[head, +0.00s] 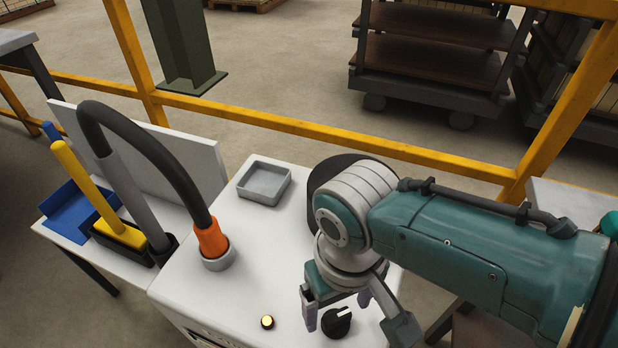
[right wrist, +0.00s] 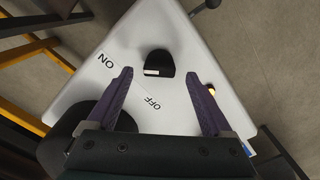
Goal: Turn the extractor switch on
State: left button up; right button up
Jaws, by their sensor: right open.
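The extractor switch is a black rotary knob (head: 336,325) with a pale mark, on the white cabinet top (head: 240,290) near its front right. In the right wrist view the knob (right wrist: 160,60) sits between the ON label (right wrist: 106,60) on the left and the OFF label (right wrist: 153,103) below it. I cannot tell for sure which label its mark points to. My right gripper (head: 338,306) is open and empty above the knob. In the right wrist view its purple fingertips (right wrist: 158,76) are either side of the knob; contact does not show. My left gripper is not in view.
A grey square tray (head: 264,182) and a black hose with an orange cuff (head: 211,238) are on the cabinet. A yellow-handled brush (head: 85,180) stands at left. A yellow rail (head: 300,127) runs behind.

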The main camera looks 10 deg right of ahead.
aim_at(337, 315)
notch_tip(337, 315, up, 8)
jog(key=p, duration=0.3)
dwell(0.3)
